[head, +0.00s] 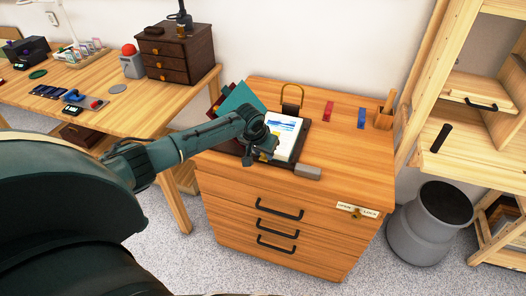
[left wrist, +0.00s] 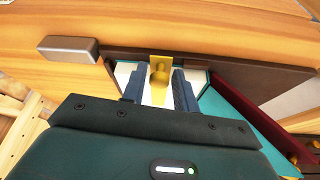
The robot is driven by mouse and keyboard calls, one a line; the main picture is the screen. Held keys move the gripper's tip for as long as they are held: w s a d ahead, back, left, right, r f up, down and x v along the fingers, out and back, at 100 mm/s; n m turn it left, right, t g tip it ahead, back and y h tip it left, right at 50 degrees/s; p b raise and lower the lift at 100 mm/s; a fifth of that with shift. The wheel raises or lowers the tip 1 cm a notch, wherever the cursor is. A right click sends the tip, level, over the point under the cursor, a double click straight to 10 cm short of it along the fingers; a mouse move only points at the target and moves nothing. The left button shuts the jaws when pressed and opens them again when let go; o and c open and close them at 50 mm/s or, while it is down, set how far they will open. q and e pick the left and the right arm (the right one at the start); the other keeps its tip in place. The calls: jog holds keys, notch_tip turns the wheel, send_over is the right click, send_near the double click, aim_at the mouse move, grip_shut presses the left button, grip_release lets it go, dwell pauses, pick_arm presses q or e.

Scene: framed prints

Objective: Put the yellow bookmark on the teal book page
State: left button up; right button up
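The open book (head: 283,140) lies on top of the wooden drawer cabinet, with a white page carrying a blue picture. A teal panel (head: 238,103) and dark red edges stand beside it at the left. My left gripper (head: 262,155) is low over the book's near left part. In the left wrist view, the yellow bookmark (left wrist: 160,70) lies between the two spread fingers of my left gripper (left wrist: 159,82), with pale page on both sides. I cannot tell whether the fingers touch it. The arm and gripper hide part of the book. My right gripper is not in view.
A grey block (head: 308,172) sits at the cabinet top's (head: 355,150) front edge, near the book. A brass arch (head: 292,97) stands behind it. Red (head: 328,110) and blue (head: 361,117) strips and a wooden holder (head: 384,118) are to the right. The cabinet's front right top is clear.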

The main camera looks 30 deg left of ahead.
pick_arm(q)
jog(key=o, duration=0.3)
jog(key=shift+o, duration=0.2)
jog(key=p+v, duration=0.1)
jog(key=v, duration=1.2)
jog(key=shift+r, duration=0.1)
jog(key=s+d+f+m+t+h+p, duration=0.1)
jog(key=s+d+f+m+h, duration=0.1)
jog(key=s+d+f, duration=0.35)
jog(key=s+d+f+m+t+h, duration=0.1)
jog(key=s+d+f+h, duration=0.15)
jog(key=d+f, duration=0.6)
jog(key=s+d+r+t, duration=0.1)
jog(key=s+d+t, duration=0.3)
jog(key=s, duration=1)
jog(key=shift+s+d+r+m+y+p, duration=0.2)
jog(key=shift+s+d+m+y+p, duration=0.2)
jog(key=shift+d, duration=0.85)
